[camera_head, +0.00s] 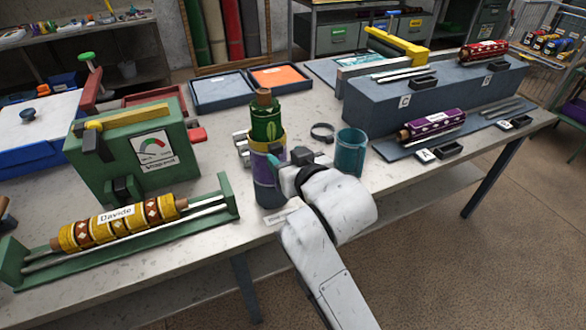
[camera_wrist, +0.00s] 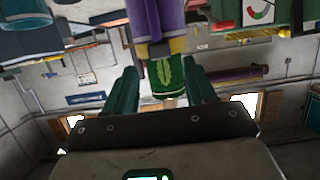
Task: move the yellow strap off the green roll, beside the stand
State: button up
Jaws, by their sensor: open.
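The green roll (camera_head: 265,121) with a leaf mark stands upright at the middle of the table. The yellow strap (camera_head: 279,145) goes around its lower part, above a purple section (camera_head: 263,174). Grey brackets (camera_head: 241,146) beside it may belong to the stand; I cannot tell for sure. My gripper (camera_head: 287,162) is in front of the roll and hides part of the strap. The wrist view is upside down: the green roll (camera_wrist: 167,80) shows between my open teal fingers, with the yellow strap (camera_wrist: 177,46) and its dark buckle beyond. I cannot tell whether the fingers touch anything.
A teal cup (camera_head: 351,150) and a dark ring (camera_head: 322,132) stand right of the roll. A green gauge box (camera_head: 130,160) and a rack with a yellow patterned roll (camera_head: 120,220) are at the left. Blue trays (camera_head: 220,92) lie behind. A blue-grey block (camera_head: 380,105) is at the right.

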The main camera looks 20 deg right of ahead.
aim_at(277, 149)
jog(key=shift+b+x, duration=0.95)
jog(key=shift+x, duration=2.1)
grip_shut()
jog(key=shift+r, duration=0.15)
